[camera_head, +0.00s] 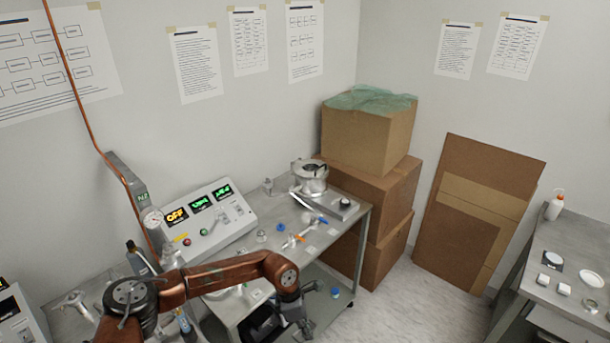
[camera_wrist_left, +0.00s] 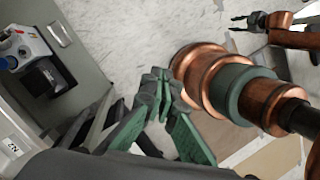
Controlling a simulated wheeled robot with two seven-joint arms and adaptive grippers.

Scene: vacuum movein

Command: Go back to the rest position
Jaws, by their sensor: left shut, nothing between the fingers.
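My left arm comes in from the left in the head view, over the near part of the grey workbench (camera_head: 345,222). Its gripper (camera_head: 303,326) hangs down at the bench's front side. In the left wrist view the green fingers of this gripper (camera_wrist_left: 157,82) meet at their tips, shut with nothing between them. A dark gripper on a copper arm, my right one (camera_wrist_left: 243,22), shows small at the top right of the left wrist view.
A control box (camera_head: 212,217) with lit displays stands on the bench, beside a metal chamber (camera_head: 311,178) and small parts. Stacked cardboard boxes (camera_head: 372,140) stand behind. A second table (camera_head: 560,291) is at the right. The floor (camera_head: 430,305) between is clear.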

